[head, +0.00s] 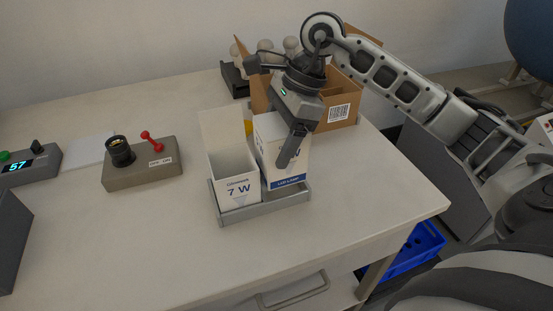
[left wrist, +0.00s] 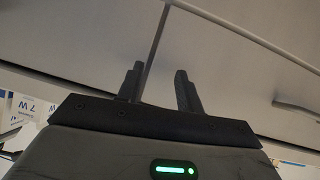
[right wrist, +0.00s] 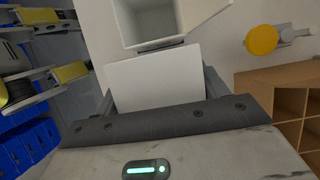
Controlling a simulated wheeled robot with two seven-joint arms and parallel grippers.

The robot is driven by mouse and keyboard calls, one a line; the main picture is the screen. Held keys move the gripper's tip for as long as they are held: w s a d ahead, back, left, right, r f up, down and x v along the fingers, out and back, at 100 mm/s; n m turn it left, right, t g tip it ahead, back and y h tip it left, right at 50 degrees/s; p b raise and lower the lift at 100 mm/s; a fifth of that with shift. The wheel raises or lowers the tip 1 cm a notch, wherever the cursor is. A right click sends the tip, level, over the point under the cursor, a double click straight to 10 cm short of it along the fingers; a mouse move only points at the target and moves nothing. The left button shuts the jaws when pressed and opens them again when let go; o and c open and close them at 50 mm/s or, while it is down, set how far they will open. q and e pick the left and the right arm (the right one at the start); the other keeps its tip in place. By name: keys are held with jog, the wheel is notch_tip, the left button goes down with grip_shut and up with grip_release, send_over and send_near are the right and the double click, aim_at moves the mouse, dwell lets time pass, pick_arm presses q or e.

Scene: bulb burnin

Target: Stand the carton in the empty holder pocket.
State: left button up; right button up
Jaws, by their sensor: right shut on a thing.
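A white carton (head: 268,145) with a blue band at its base stands upright over the right pocket of the grey two-pocket holder (head: 245,213). My right gripper (head: 287,146) is shut on this carton from above, one finger across its right side. The carton's closed white top (right wrist: 155,80) shows between the fingers in the right wrist view. Whether its base rests on the pocket floor I cannot tell. Another white carton (head: 238,190), marked 7 W, stands with its lid open in the left pocket. My left gripper (left wrist: 158,85) is open and empty, facing a pale drawer front.
A cardboard box (head: 345,88) with dividers stands behind the holder, with pale bulbs nearby. A grey test box (head: 142,176) with a black socket and red lever sits left, beside a display unit (head: 30,167). The table front is clear. A blue crate (head: 418,252) is below.

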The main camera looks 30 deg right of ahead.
notch_tip(320, 180, down, 5)
jog(key=shift+f, duration=0.15)
dwell(0.3)
jog(key=shift+f+b, duration=0.2)
jog(key=shift+b, duration=0.1)
jog(key=o, duration=1)
jog(key=shift+r, duration=0.1)
jog(key=shift+r+p, duration=0.2)
jog(key=shift+p, duration=0.1)
jog(key=v, duration=1.2)
jog(key=shift+d, duration=0.1)
